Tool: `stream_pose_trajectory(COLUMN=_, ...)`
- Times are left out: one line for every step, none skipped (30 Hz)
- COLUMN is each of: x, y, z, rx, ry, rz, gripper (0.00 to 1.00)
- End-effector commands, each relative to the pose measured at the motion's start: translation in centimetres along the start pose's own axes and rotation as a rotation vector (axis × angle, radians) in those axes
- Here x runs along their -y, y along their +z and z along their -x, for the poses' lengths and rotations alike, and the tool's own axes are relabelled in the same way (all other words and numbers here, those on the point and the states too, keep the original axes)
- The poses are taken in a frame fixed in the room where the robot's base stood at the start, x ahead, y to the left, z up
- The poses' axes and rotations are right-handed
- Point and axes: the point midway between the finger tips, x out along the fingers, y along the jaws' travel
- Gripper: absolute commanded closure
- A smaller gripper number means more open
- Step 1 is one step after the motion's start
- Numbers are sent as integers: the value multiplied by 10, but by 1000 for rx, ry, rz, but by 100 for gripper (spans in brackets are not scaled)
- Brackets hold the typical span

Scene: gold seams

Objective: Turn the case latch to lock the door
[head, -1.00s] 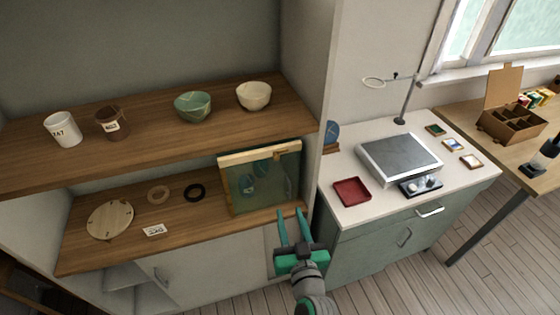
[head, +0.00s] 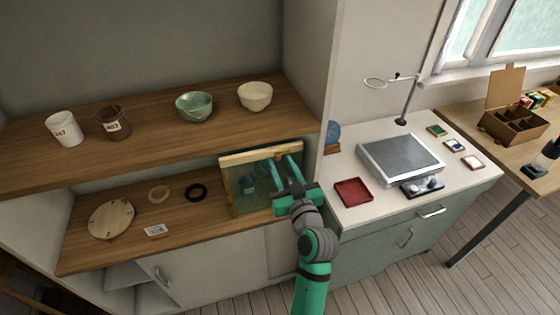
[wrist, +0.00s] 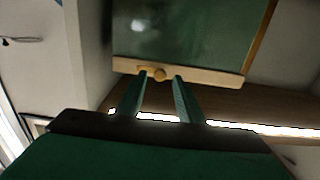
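The glass case (head: 240,190) stands on the lower shelf at its right end, with a pale wooden top rail (head: 245,156) and a greenish glass door. In the wrist view the case's wooden rail (wrist: 215,76) carries a small round wooden latch knob (wrist: 160,73). My gripper (head: 281,159) is in front of the case's upper right part, fingers toward the rail. The wrist view shows my gripper (wrist: 160,78) open, its two fingertips on either side of the knob. Whether they touch it or stop short cannot be told. In the head view the gripper hides the latch.
The upper shelf (head: 150,140) overhangs the case and holds cups and bowls. A wooden disc (head: 111,219), two rings and a label card (head: 156,231) lie left of the case. A cabinet side panel (head: 322,90) rises close to the right of the gripper.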

Motion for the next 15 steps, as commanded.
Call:
stream_pose_trajectory(x=0, y=0, z=-7, rx=-1, ry=-1, rz=0, gripper=66)
stream_pose_trajectory(x=0, y=0, z=-11, rx=-1, ry=-1, rz=0, gripper=66)
stream_pose_trajectory(x=0, y=0, z=-14, rx=0, ry=-1, rz=0, gripper=66)
stream_pose_trajectory(x=1, y=0, z=-17, rx=0, ry=-2, rz=0, gripper=66)
stream_pose_trajectory(x=1, y=0, z=-19, rx=0, ry=-3, rz=0, gripper=66)
stream_pose_trajectory(x=2, y=0, z=-22, rx=0, ry=-3, rz=0, gripper=66)
stream_pose_trajectory(x=2, y=0, z=-23, rx=0, ry=-4, rz=1, gripper=66)
stream_pose_trajectory(x=2, y=0, z=-24, rx=0, ry=-4, rz=1, gripper=66)
stream_pose_trajectory(x=3, y=0, z=-25, rx=0, ry=-4, rz=1, gripper=66)
stream_pose_trajectory(x=3, y=0, z=-26, rx=0, ry=-4, rz=1, gripper=66)
stream_pose_trajectory(x=3, y=0, z=-26, rx=0, ry=-4, rz=1, gripper=66)
stream_pose_trajectory(x=3, y=0, z=-26, rx=0, ry=-5, rz=0, gripper=66)
stream_pose_trajectory(x=4, y=0, z=-26, rx=0, ry=-5, rz=0, gripper=66)
stream_pose_trajectory(x=4, y=0, z=-26, rx=0, ry=-5, rz=0, gripper=66)
stream_pose_trajectory(x=4, y=0, z=-26, rx=0, ry=-5, rz=0, gripper=66)
